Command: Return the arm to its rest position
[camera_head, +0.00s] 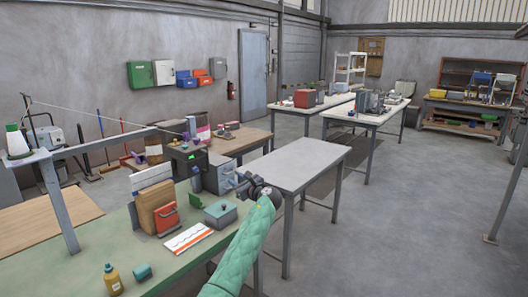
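My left arm (245,250), in a quilted green sleeve, reaches up from the bottom middle of the head view. My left gripper (252,185), dark and small, is at its far end. It shows between the green-topped workbench and the bare grey table, and appears raised in front of them. Its fingers are too small and dark to tell whether they are open or shut. I see no object clearly held in it. My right gripper is out of view.
The grey table (300,160) is empty. Open floor (400,230) lies to the right.

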